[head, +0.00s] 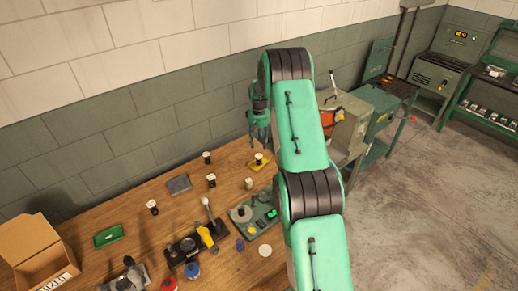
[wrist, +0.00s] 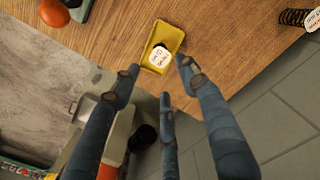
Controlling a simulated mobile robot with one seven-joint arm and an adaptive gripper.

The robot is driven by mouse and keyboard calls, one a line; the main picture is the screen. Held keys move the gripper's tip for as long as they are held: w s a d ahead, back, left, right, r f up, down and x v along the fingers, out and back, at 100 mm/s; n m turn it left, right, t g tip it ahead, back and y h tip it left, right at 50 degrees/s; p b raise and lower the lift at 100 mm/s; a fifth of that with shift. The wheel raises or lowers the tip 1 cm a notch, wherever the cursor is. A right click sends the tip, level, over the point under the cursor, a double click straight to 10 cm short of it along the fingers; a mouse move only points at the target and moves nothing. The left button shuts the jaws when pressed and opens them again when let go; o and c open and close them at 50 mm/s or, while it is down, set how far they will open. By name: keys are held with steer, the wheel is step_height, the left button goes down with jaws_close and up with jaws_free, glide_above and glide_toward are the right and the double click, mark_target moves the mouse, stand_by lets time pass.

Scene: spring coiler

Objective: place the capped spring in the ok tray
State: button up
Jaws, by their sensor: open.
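A yellow tray (head: 264,166) lies near the table's back edge; it also shows below my fingers in the wrist view (wrist: 169,32). A spring with a white labelled cap (wrist: 159,57) is in the tray; its label is too small to read. My gripper (head: 258,138) is open and empty above the tray, with its three fingers (wrist: 160,80) spread around the cap's place in the wrist view, not holding it. A green tray (head: 108,236) and a grey tray (head: 179,184) also lie on the table. I cannot read which tray is marked ok.
Several other white-capped springs (head: 211,180) stand on the table. A coiling device (head: 190,246) with a lever and a green control box (head: 262,218) are in front. A cardboard box (head: 35,255) is at left. The wall (head: 130,125) is close behind the table.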

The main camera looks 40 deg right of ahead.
steer(key=shift+r, duration=0.6)
